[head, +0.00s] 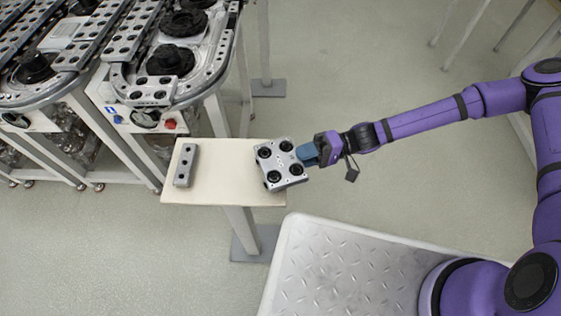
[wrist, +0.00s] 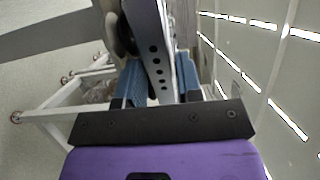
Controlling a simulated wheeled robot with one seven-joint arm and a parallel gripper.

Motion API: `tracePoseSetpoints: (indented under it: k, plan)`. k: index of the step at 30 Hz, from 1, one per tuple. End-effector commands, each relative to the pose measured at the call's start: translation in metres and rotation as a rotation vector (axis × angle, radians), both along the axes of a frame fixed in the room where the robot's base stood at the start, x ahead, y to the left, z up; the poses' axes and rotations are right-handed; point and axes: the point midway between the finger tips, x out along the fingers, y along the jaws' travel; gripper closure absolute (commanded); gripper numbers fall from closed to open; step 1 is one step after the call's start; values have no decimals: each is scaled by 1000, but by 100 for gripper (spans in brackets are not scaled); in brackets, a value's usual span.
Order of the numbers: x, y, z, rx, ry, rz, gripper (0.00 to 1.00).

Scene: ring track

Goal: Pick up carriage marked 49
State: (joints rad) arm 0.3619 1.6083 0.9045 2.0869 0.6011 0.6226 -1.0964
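A silver-grey carriage (head: 280,163) with several round black wheels shows at the right end of the small cream table (head: 215,185). It reaches past the table's right edge; I cannot tell if it touches the top. No number is legible on it. My gripper (head: 308,153) meets the carriage's right side. In the wrist view, the carriage (wrist: 158,70) shows edge-on, with a row of dark holes, between the blue fingers of my gripper (wrist: 163,88). The fingers lie close against both its faces, so the gripper looks shut on it.
A grey bar with dark holes (head: 185,165) lies at the table's left end. The ring track (head: 195,90) stands behind, with dark round parts and another carriage (head: 150,91) on it.

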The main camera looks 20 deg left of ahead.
Motion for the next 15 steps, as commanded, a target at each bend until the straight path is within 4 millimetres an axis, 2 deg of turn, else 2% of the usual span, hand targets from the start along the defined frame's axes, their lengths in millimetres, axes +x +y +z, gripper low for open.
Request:
tracePoseSetpoints:
  k: [10,15]
  plan:
    - [-23,35,-1,2,1,3,67]
    - [-27,42,-2,-1,1,-1,67]
